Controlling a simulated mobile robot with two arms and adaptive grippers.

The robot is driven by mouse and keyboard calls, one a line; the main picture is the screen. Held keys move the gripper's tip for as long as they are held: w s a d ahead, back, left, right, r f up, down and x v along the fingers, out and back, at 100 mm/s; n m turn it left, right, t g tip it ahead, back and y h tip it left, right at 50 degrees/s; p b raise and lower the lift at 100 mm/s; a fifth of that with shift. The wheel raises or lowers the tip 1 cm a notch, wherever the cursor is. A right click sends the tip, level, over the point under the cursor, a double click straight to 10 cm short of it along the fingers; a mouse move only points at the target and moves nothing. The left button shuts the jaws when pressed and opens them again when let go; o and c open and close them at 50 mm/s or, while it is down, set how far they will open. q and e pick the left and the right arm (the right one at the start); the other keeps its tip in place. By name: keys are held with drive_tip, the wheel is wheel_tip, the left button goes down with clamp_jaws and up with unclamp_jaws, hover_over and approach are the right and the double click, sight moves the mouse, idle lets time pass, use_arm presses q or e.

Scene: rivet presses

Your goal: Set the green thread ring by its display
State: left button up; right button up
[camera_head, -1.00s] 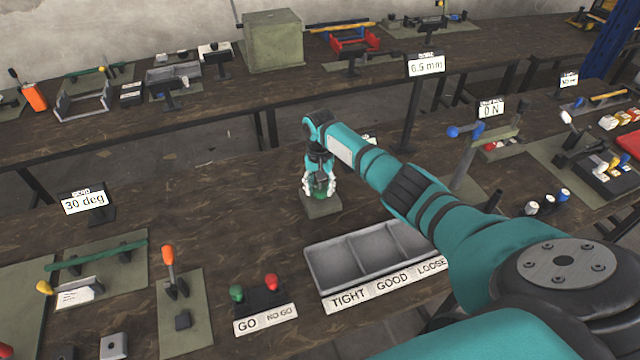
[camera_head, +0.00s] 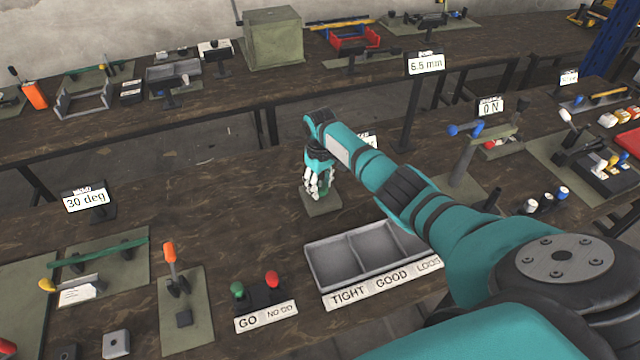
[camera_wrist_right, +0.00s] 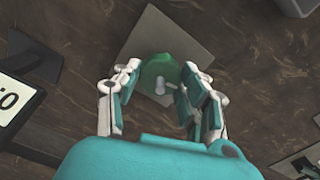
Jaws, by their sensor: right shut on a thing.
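The green thread ring (camera_wrist_right: 160,72) shows in the right wrist view between the fingers of my right gripper (camera_wrist_right: 160,95), above a flat grey-green plate (camera_wrist_right: 190,35). In the head view my right gripper (camera_head: 319,185) points down over the same plate (camera_head: 322,206), and the ring is mostly hidden by the fingers. The gripper is shut on the ring. A display partly hidden behind my right arm (camera_head: 368,138) stands beyond the plate; its reading is mostly covered. In the wrist view a display (camera_wrist_right: 14,104) shows at the left edge, partly cut off. My left gripper is out of view.
A three-part tray (camera_head: 312,262) marked TIGHT, GOOD, LOOSE stands in front of the plate. A GO gauge (camera_head: 237,290) and NO GO gauge (camera_head: 271,279) stand left of it. A 30 deg display (camera_head: 86,200) is farther left. The bench left of the plate is clear.

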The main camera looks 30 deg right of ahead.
sight(320, 186)
drive_tip(key=n, duration=0.4)
drive_tip(key=shift+n, duration=0.3)
drive_tip(key=n, duration=0.3)
drive_tip(key=shift+n+b, duration=0.3)
drive_tip(key=shift+b, duration=0.05)
drive_tip(key=n, duration=0.4)
drive_tip(key=shift+w+b, duration=0.1)
drive_tip(key=shift+b, duration=0.2)
drive_tip(key=shift+r+n, duration=0.1)
drive_tip(key=shift+n, duration=1.6)
drive_tip(key=shift+n, duration=0.3)
drive_tip(key=o, duration=1.2)
drive_tip(key=shift+b, duration=0.3)
wheel_tip(320, 186, up, 12)
